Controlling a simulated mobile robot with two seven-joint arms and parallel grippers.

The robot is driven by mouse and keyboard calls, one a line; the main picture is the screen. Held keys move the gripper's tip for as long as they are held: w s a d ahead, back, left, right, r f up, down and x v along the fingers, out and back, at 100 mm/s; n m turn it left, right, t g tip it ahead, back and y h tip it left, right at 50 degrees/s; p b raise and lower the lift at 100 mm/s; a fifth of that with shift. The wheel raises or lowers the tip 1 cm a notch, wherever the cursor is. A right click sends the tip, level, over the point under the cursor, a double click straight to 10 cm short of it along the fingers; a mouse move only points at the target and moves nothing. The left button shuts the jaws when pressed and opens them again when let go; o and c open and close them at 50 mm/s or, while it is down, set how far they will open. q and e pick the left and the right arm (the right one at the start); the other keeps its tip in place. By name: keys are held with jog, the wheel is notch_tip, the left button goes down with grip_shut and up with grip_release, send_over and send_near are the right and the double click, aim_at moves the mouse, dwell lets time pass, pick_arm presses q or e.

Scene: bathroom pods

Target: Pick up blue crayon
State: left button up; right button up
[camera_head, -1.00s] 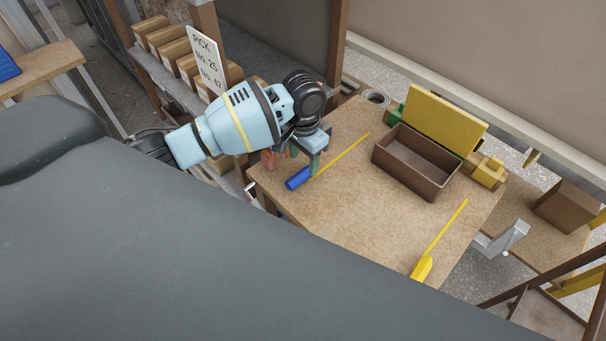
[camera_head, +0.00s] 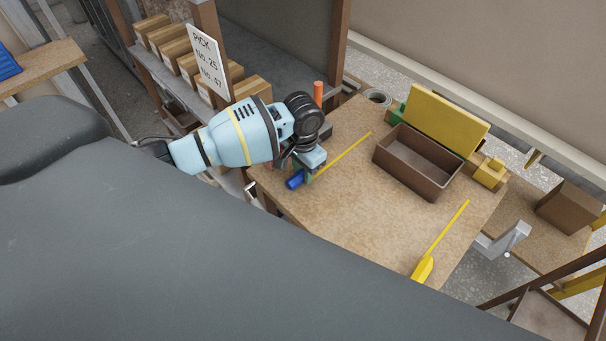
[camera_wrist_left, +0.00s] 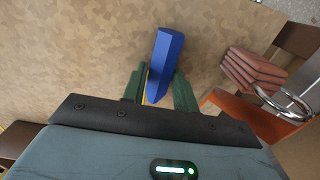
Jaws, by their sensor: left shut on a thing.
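The blue crayon (camera_head: 295,180) shows at the left side of the table, partly hidden by my left gripper (camera_head: 309,174). In the left wrist view, the blue crayon (camera_wrist_left: 166,58) points away from the palm and lies between the two green fingers of my left gripper (camera_wrist_left: 159,88). The gripper is shut on the crayon. I cannot tell whether the crayon touches the table. My right gripper is not in view.
A brown open box (camera_head: 409,180) and a yellow board (camera_head: 445,117) stand at the table's back. Yellow strips (camera_head: 345,155) lie on the tabletop (camera_head: 350,210). An orange cylinder (camera_head: 318,93) stands behind the gripper. The middle of the table is clear.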

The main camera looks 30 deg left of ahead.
pick_arm(q)
jog(key=shift+c, duration=0.9)
